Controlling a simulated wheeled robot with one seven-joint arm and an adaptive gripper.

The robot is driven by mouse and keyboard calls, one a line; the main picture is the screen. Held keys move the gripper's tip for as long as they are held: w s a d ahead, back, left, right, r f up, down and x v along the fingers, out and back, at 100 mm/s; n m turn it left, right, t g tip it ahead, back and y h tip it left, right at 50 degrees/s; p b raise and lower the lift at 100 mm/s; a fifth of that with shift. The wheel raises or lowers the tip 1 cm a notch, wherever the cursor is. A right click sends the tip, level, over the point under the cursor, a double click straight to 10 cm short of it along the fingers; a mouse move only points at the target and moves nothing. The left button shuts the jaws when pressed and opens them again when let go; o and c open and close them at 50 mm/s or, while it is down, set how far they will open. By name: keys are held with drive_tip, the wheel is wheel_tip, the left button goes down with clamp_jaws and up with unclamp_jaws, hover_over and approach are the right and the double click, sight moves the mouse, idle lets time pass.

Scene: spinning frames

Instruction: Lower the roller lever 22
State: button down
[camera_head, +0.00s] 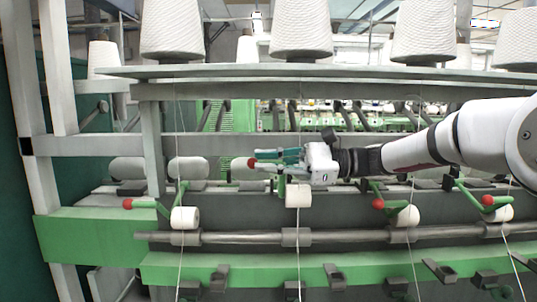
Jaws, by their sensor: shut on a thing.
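A green roller lever with a red knob (251,163) is at the middle of the head view, and its white roller (298,195) hangs at the right end of it. This knob and roller sit higher than those of the neighbouring levers. My gripper (263,159) reaches in from the right and is shut on this lever just right of the red knob. The fingers hide much of the lever's arm. No number is readable on the lever.
Neighbouring levers have red knobs at the left (127,203), right (378,204) and far right (488,200). A grey shaft (350,236) runs below the rollers, above a green rail (250,268). Threads hang down, and white yarn cones (300,28) stand on a shelf above.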

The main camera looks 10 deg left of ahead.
drive_tip(key=shift+s+d+f, duration=0.15)
drive_tip(key=shift+s+f, duration=0.5)
drive_tip(key=shift+f, duration=0.35)
drive_tip(key=c, duration=1.6)
unclamp_jaws()
drive_tip(key=shift+d, duration=0.1)
drive_tip(key=shift+c, duration=0.2)
drive_tip(key=shift+w+f, duration=0.1)
drive_tip(key=v, duration=1.2)
